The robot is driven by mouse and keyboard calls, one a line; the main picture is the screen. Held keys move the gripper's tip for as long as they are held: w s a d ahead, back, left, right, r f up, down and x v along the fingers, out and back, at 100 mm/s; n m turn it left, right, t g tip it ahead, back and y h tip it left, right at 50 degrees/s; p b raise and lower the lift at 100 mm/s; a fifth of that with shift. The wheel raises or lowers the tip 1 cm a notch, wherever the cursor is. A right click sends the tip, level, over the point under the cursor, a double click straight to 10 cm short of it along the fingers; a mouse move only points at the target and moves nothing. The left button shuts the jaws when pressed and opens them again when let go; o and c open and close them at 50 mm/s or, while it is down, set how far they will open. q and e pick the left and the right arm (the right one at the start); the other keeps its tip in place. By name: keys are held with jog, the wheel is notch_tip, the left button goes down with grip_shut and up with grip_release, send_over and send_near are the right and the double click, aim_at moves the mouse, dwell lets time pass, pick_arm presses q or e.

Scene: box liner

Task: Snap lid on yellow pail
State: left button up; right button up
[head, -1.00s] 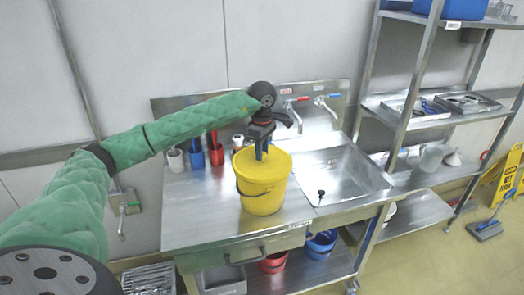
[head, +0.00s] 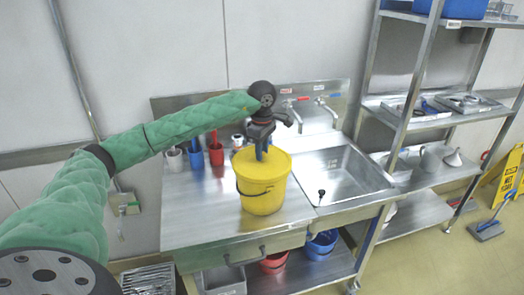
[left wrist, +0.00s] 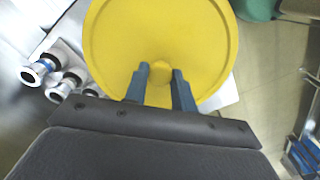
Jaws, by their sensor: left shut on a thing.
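The yellow pail (head: 262,193) stands upright on the steel counter, left of the sink. Its yellow lid (head: 277,163) is on top of the pail; I cannot tell whether the rim is snapped down all round. In the left wrist view the lid (left wrist: 165,28) is a round disc with a small central knob (left wrist: 160,72). My left gripper (head: 262,153) points down over the middle of the lid. Its blue fingers (left wrist: 160,88) are shut on the lid's knob. The pail's body is hidden under the lid in the wrist view. My right gripper is not in view.
The steel counter (head: 195,215) has free room left of the pail. Cups and brushes (head: 216,154) stand behind it at the left. The sink basin (head: 345,175) lies to the right, with taps (head: 327,108) behind. A metal shelf (head: 430,120) stands further right.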

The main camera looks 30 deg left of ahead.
pick_arm(q)
jog(key=shift+b, duration=0.35)
dwell(0.4)
dwell(0.3)
jog(key=o, duration=1.5)
jog(key=shift+o, duration=0.2)
jog(key=shift+r+p, duration=0.85)
jog(key=shift+r, duration=2.6)
grip_shut()
